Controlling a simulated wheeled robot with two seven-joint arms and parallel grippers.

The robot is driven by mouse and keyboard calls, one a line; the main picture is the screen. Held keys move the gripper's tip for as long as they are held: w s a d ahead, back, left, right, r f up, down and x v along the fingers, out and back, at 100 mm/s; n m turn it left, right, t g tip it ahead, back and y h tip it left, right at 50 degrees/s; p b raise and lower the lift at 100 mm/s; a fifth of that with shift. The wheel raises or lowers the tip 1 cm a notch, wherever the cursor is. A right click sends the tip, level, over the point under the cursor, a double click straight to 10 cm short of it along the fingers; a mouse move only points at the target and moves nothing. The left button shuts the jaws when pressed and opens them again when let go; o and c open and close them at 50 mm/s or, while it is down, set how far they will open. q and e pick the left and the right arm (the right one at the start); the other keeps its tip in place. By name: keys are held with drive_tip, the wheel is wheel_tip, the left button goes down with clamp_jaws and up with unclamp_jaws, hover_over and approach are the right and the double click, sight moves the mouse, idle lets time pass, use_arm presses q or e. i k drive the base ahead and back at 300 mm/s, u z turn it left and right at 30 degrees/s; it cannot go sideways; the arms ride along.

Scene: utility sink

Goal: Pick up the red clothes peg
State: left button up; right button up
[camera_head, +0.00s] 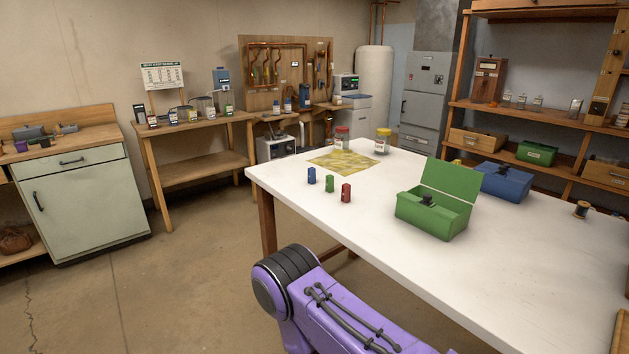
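A small red upright piece (346,193), which I take to be the red clothes peg, stands on the white table (420,285) near its left edge. It is too small to make out a spring or jaws. A similar green piece (329,183) and a blue piece (311,176) stand in a row to its left, apart from it. Part of my purple arm shows at the bottom, in front of the table. Neither of my grippers is in view.
An open green box (432,220) stands right of the red piece, with a closed blue box (503,182) behind it. A yellow patterned cloth (343,162) and two jars lie behind the row. A spool (581,209) stands far right. The table's front middle is clear.

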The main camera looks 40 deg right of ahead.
sight(346, 187)
drive_tip(key=i, duration=2.95)
drive_tip(key=z, duration=3.25)
